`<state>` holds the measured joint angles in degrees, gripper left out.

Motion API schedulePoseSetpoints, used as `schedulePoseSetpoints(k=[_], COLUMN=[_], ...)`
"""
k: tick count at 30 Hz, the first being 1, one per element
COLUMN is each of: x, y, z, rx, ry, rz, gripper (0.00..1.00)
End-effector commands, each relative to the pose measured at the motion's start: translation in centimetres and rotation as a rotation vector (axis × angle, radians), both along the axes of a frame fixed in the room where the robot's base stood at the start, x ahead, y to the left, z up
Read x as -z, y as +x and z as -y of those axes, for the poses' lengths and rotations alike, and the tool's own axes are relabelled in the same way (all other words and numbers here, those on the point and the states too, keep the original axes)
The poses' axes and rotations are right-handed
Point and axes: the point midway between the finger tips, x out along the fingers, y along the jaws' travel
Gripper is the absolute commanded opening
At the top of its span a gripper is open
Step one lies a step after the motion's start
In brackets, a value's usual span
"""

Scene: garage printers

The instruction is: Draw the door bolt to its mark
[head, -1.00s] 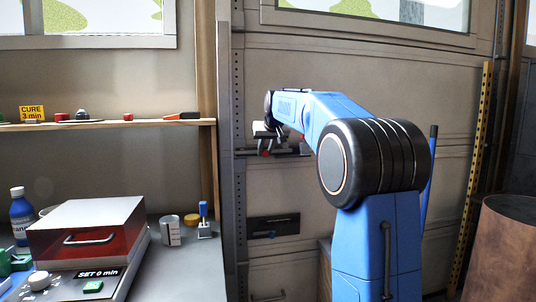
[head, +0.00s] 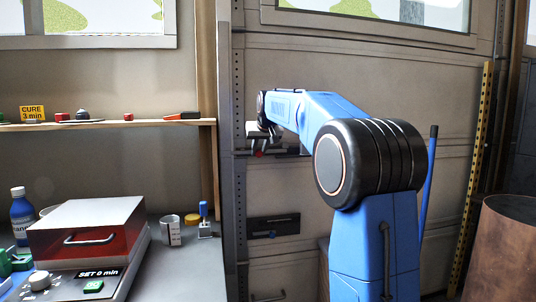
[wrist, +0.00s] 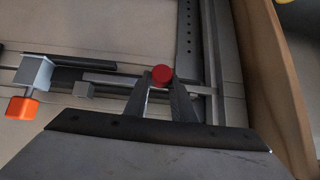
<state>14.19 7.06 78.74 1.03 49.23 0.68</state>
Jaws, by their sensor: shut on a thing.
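The door bolt is a grey bar (wrist: 110,79) lying along the garage door, with a round red knob (wrist: 162,74) on it. My gripper (wrist: 161,87) is shut on the red knob, one finger on each side of it. In the head view my gripper (head: 264,143) is at the door beside the upright post, with the red knob (head: 259,154) just under it. The fingers and wrist hide part of the bolt. I cannot make out a mark for the bolt.
An orange knob (wrist: 22,108) on a grey block sits left of the bolt in the wrist view. A perforated metal post (wrist: 188,40) and a wooden upright (wrist: 268,70) stand close on the right. In the head view, a bench with a curing box (head: 85,232) stands left.

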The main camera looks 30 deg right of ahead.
Motion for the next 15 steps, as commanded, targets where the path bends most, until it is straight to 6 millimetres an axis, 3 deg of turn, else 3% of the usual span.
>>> schedulePoseSetpoints(k=[15], x=[0.1], y=[0.5], z=[-1.2], rx=[-0.001], ry=[-0.001], rz=[0.001], gripper=[0.00])
